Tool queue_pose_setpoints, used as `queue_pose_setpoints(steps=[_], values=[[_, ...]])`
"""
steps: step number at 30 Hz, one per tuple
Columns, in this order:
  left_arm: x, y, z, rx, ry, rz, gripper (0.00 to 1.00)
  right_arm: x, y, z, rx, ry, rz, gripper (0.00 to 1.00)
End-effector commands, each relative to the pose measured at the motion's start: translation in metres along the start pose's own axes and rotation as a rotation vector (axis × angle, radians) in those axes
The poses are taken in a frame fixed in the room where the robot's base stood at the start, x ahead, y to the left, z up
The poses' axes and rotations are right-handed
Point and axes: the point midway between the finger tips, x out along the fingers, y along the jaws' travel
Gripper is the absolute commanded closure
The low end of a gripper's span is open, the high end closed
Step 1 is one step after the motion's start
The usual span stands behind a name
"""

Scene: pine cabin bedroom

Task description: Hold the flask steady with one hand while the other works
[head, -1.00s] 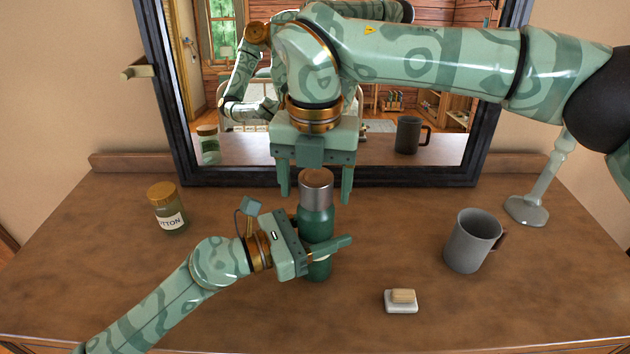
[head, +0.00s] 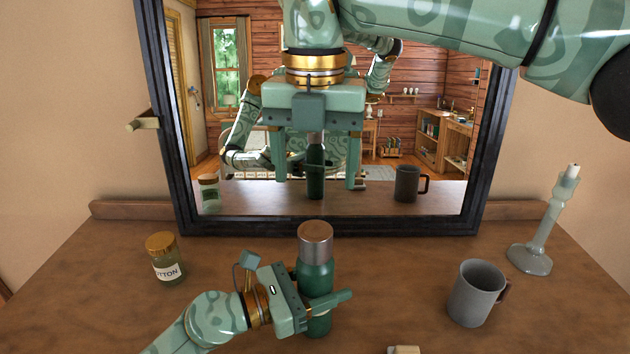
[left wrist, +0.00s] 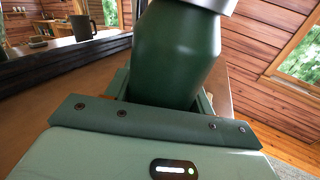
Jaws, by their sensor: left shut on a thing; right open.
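The green flask (head: 314,276) with a brushed metal cap (head: 316,238) stands upright on the dresser top in the head view. My left gripper (head: 322,307) is shut around its body from the left. In the left wrist view the flask (left wrist: 176,55) rises between the fingers, its cap cut off by the top edge. My right gripper (head: 318,180) is open and empty, fingers pointing down. In the head view it is above the cap and apart from it, in front of the mirror.
A large dark-framed mirror (head: 160,110) stands behind, reflecting the room. A cotton jar (head: 165,260) is at the left. A grey mug (head: 474,292) and a candlestick (head: 541,225) stand at the right. A soap bar (head: 405,350) is at the bottom edge. Bare wood (head: 400,270) lies between flask and mug.

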Motion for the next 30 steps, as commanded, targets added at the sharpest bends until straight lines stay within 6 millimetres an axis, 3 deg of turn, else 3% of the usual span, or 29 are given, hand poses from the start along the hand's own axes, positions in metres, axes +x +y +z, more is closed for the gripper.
queue_pose_setpoints(steps=[6, 7, 9, 10, 21, 26, 30], values=[[0.000, 0.000, 0.000, 0.000, 0.000, 0.000, 1.00, 0.000, 0.000, 0.000, 0.000, 0.000, 0.000, 0.30], [0.000, 0.000, 0.000, 0.000, 0.000, 0.000, 0.44, 0.000, 0.000, 0.000, 0.000, 0.000, 0.000, 0.30], [0.000, 0.000, 0.000, 0.000, 0.000, 0.000, 0.24, 0.000, 0.000, 0.000, 0.000, 0.000, 0.000, 0.30], [0.000, 0.000, 0.000, 0.000, 0.000, 0.000, 0.21, 0.000, 0.000, 0.000, 0.000, 0.000, 0.000, 0.30], [-0.006, 0.000, -0.001, -0.001, 0.000, 0.001, 0.21, 0.001, 0.000, 0.000, 0.000, 0.000, 0.000, 0.30], [-0.032, 0.000, -0.002, -0.001, 0.003, 0.001, 0.21, 0.004, 0.000, 0.001, 0.000, 0.002, 0.000, 0.30], [-0.066, 0.001, -0.004, -0.002, 0.005, 0.001, 0.21, 0.012, 0.001, 0.003, 0.000, 0.006, -0.001, 0.30]])
